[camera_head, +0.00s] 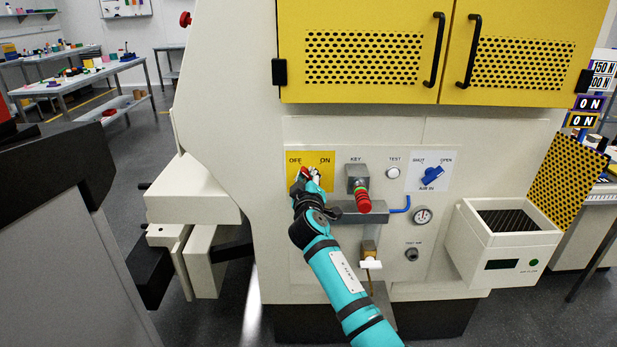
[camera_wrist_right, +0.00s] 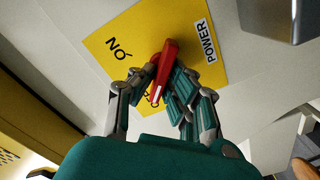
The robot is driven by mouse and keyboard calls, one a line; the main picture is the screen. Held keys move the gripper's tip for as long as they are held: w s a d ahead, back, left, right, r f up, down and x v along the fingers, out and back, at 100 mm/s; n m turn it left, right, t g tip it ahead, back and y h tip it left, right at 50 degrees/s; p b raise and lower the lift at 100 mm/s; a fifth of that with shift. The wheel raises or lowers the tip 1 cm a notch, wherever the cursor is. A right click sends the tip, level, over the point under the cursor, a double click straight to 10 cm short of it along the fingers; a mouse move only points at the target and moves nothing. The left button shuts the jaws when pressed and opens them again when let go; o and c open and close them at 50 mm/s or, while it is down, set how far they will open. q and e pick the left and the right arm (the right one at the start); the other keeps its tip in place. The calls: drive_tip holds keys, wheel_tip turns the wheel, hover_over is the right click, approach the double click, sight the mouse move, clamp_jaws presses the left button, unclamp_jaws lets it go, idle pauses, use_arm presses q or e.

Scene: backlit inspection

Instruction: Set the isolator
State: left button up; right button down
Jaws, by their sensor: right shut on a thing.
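The isolator is a red handle (camera_head: 304,171) on a yellow plate (camera_head: 326,159) marked OFF on the left and ON on the right. The right wrist view shows the red handle (camera_wrist_right: 164,64) between the fingers, its white-marked end towards the partly hidden label opposite ON. The plate (camera_wrist_right: 195,28) also carries a POWER label there. My right gripper (camera_head: 306,177) is at the handle in the head view, and its fingers (camera_wrist_right: 160,85) are shut on it. The fingers hide part of the handle and plate. My left gripper is not in view.
Right of the plate are a key switch (camera_head: 358,180) with a red tag (camera_head: 362,198), a TEST button (camera_head: 392,173) and a blue air valve (camera_head: 432,175). A grey ledge (camera_head: 376,215) and a gauge (camera_head: 422,215) are below. A white bin (camera_head: 503,245) juts out at right.

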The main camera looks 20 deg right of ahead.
drive_tip(key=shift+r, duration=0.1)
drive_tip(key=c, duration=1.4)
unclamp_jaws()
drive_tip(key=v, duration=1.2)
